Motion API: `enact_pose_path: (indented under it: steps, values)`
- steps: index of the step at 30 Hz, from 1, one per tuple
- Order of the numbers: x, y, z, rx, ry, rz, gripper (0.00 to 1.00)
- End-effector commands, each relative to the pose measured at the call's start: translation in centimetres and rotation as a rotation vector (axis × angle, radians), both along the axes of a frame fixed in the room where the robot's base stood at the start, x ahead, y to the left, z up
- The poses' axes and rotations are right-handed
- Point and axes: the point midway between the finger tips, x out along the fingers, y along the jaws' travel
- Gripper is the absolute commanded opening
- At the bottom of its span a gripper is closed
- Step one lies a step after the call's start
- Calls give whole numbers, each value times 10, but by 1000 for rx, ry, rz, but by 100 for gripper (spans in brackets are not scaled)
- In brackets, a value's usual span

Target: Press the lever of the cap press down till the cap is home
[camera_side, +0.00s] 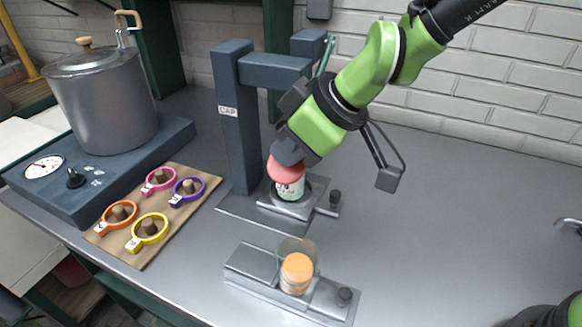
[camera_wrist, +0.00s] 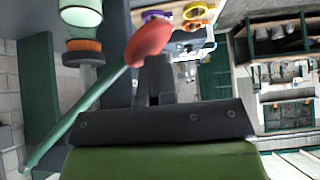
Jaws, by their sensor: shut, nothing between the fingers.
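The cap press (camera_side: 238,125) is a dark blue-grey frame with a CAP label. Its teal lever (camera_side: 326,55) shows behind my arm and runs diagonally across the wrist view (camera_wrist: 85,108), ending in a red knob (camera_wrist: 148,43). In the side view the red knob (camera_side: 285,172) is just under my gripper (camera_side: 290,154), in front of a pale jar (camera_side: 290,190) on the press base. My gripper (camera_wrist: 160,85) is shut and empty, close to the knob; I cannot tell whether they touch. In the wrist view an orange-brown cap (camera_wrist: 85,45) appears apart from the jar (camera_wrist: 82,10).
A board (camera_side: 185,212) with coloured rings lies to the left, beside a large pot (camera_side: 105,105) on a heater. The counter's right side is clear.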

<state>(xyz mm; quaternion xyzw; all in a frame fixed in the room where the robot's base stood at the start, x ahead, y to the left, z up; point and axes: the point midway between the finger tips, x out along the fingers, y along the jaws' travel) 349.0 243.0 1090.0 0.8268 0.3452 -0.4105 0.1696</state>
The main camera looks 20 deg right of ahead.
Motion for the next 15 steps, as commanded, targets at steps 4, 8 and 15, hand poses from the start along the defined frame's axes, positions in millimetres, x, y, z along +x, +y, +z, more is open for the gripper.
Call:
enact_pose_path:
  steps: [4,8,15]
  values:
    - [1,0,0,0,-3,0,0]
    - [1,0,1,0,-3,0,0]
    - [2,-1,-8,1,-1,0,0]
